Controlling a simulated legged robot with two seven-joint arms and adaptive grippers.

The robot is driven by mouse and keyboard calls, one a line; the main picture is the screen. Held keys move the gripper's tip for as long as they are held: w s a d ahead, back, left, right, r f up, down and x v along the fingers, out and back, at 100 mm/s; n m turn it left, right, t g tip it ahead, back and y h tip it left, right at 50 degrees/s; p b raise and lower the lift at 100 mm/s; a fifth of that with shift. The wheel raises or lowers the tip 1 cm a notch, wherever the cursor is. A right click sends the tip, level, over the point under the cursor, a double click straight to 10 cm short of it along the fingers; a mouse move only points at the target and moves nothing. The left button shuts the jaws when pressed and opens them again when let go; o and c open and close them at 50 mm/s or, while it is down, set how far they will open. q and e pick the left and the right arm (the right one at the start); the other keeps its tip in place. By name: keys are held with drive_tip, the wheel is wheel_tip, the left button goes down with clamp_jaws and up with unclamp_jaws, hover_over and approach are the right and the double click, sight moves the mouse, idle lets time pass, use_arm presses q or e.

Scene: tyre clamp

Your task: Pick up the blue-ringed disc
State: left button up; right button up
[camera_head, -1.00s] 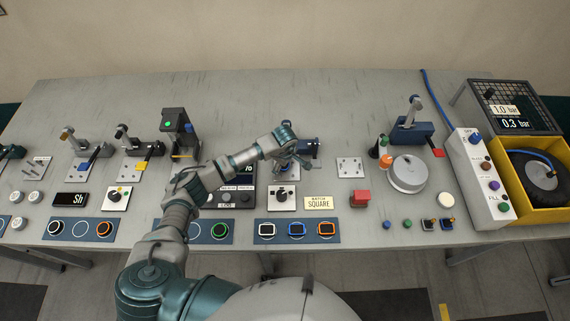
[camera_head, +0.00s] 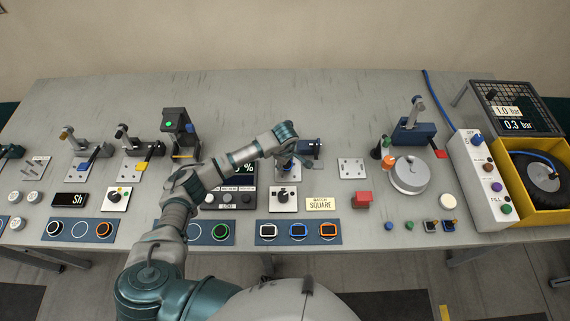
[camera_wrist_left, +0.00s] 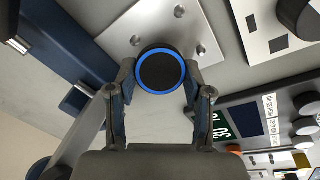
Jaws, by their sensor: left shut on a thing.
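The blue-ringed disc (camera_wrist_left: 160,69) is dark with a bright blue rim and shows at the top middle of the left wrist view. My left gripper (camera_wrist_left: 159,84) is shut on it, with one finger on each side. In the head view my left gripper (camera_head: 291,162) is over the middle of the bench, in front of a dark blue clamp (camera_head: 312,147). The disc cannot be made out in the head view. A grey plate with pegs (camera_wrist_left: 178,38) lies behind the disc in the wrist view; I cannot tell the gap between them. My right gripper is not in view.
Blue trays with ringed parts (camera_head: 280,239) line the front edge. A tyre in a yellow crate (camera_head: 536,207) stands right.

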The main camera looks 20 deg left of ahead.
use_arm(q)
drive_tip(key=shift+s+a+r+b, duration=0.1)
drive_tip(key=shift+s+r+b, duration=0.1)
drive_tip(key=shift+r, duration=0.3)
drive_tip(key=shift+s+a+r+b, duration=0.1)
drive_tip(key=shift+s+r+b, duration=0.1)
drive_tip(key=shift+r, duration=0.3)
drive_tip(key=s+a, duration=0.1)
drive_tip(key=s, duration=0.4)
drive_tip(key=s+a+r+b, duration=0.1)
drive_tip(key=s, duration=0.3)
drive_tip(key=s+a+b, duration=0.1)
drive_tip(key=s, duration=0.4)
drive_tip(key=shift+s+a+r, duration=0.35)
drive_tip(key=shift+w+r+m, duration=0.25)
drive_tip(key=shift+w+m, duration=0.15)
drive_tip(key=shift+m, duration=0.4)
drive_tip(key=w+r+m+g+h, duration=0.1)
drive_tip(key=w+r+m, duration=0.4)
drive_tip(key=m, duration=0.7)
drive_tip(key=shift+w+h, duration=0.4)
drive_tip(key=shift+h, duration=0.1)
